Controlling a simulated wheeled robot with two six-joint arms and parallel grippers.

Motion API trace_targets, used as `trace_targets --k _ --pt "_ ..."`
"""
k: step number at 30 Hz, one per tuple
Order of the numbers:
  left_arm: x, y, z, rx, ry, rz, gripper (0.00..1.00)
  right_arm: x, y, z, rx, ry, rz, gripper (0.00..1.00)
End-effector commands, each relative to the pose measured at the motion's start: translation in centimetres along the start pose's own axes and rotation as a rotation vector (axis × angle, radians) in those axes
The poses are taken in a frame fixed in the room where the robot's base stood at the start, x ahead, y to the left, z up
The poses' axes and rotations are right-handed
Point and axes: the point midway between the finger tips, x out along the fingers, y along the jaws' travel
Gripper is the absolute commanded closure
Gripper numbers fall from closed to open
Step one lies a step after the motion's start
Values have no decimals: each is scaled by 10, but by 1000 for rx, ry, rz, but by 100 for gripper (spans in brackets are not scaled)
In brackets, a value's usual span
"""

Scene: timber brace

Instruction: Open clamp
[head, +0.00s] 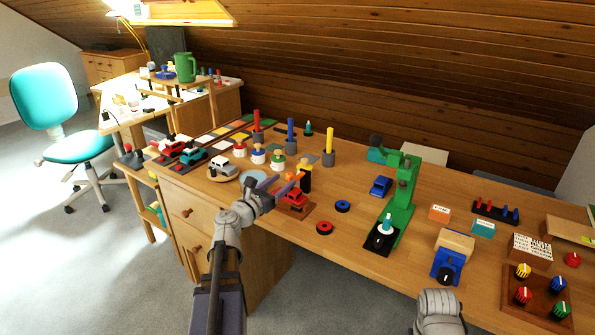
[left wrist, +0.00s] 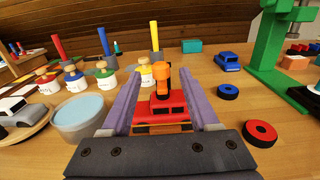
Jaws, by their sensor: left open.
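A red toy car (head: 293,198) sits on a small wooden base, and an orange upright piece (left wrist: 161,88) stands at it, looking like a clamp's handle; whether it presses on the car I cannot tell. My left gripper (head: 284,192) is open, its two purple fingers either side of the red car and orange piece in the left wrist view (left wrist: 160,92). Nothing is visibly gripped. A blue holder (head: 445,267) with a black knob and a wooden block (head: 455,242) stands at the front right. My right gripper is not visible; a grey part of an arm shows at the bottom.
A green press-like stand (head: 402,195) is right of centre.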

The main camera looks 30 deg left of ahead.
Motion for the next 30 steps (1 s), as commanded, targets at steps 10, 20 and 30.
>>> trace_targets --k 10,20,30 --pt "38 1 0 1 0 -3 39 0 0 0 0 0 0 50" --pt "77 0 0 2 0 -2 39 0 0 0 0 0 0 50" --pt "77 -1 0 2 1 -1 50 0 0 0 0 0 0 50"
